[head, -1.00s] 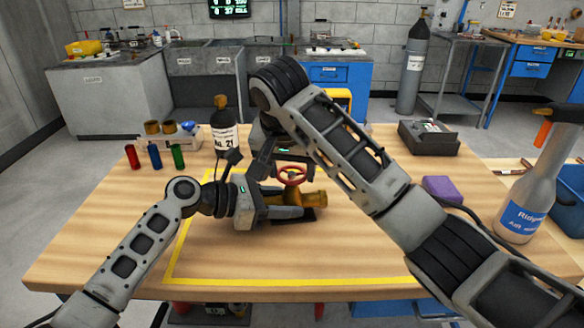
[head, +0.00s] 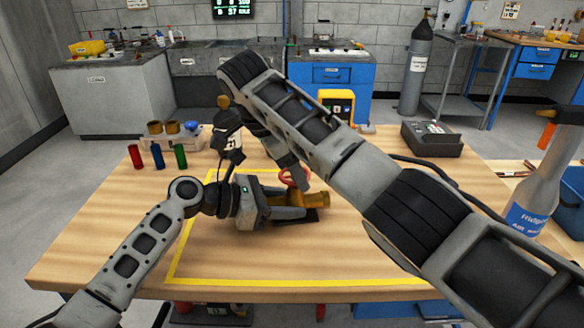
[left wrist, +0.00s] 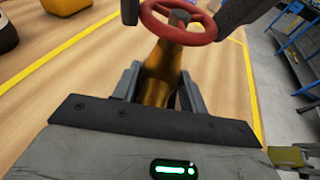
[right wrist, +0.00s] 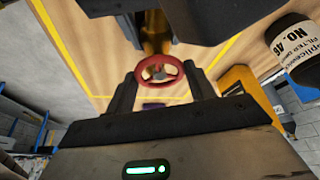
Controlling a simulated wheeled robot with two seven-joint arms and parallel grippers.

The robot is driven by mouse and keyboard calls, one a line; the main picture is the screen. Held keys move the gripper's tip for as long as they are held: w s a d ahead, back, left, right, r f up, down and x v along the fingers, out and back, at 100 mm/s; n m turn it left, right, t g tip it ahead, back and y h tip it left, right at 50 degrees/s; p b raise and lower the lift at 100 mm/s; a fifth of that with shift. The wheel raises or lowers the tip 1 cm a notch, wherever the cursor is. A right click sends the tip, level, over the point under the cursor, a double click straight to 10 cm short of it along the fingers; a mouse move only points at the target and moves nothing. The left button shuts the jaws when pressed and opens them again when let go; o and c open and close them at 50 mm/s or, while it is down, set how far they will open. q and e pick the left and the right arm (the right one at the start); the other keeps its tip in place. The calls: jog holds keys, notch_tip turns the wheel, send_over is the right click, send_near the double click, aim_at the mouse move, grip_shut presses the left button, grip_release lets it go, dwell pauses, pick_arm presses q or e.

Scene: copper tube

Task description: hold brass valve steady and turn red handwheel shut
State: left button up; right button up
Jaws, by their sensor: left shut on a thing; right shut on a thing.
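The red handwheel (head: 284,179) sits on the valve, partly hidden by my right gripper in the head view. In the right wrist view the handwheel (right wrist: 160,83) is between the jaws of my right gripper (right wrist: 161,88), which is shut on it. The handwheel also shows above the brass body in the left wrist view (left wrist: 185,38).
Red, blue and green cylinders (head: 157,157) stand at the table's left. A dark bottle with a white label (right wrist: 290,45) stands close to my right gripper. The table front is clear.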

jog(key=shift+w+m+g+h, duration=0.1)
jog(key=shift+m+g+h, duration=0.3)
jog(key=shift+m, duration=1.2)
jog(key=o, duration=1)
